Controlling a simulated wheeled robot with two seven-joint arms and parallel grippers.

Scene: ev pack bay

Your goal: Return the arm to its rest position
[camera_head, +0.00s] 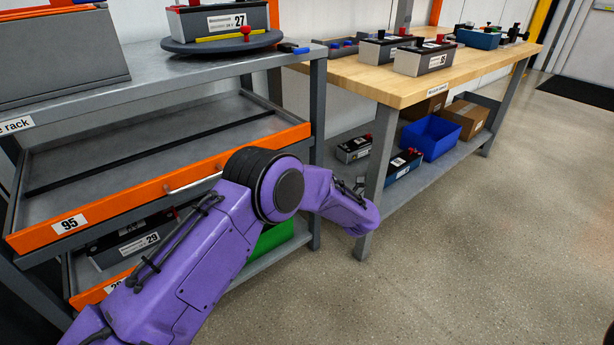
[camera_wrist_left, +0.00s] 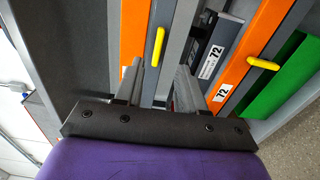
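My left arm (camera_head: 215,245) is purple and comes in from the bottom left of the head view. It bends at a black elbow joint, and its far part (camera_head: 345,205) points right, in front of the rack and bench leg. Its gripper does not show there. In the left wrist view my left gripper (camera_wrist_left: 168,85) has two dark fingers standing apart with nothing between them. My right gripper is in neither view.
The grey rack (camera_head: 160,75) has an open, orange-fronted drawer (camera_head: 110,200) labelled 95 close behind my arm. A turntable (camera_head: 222,42) on top holds battery module 27 (camera_head: 215,18). A wooden bench (camera_head: 410,85) carries several modules; a blue bin (camera_head: 430,137) sits below.

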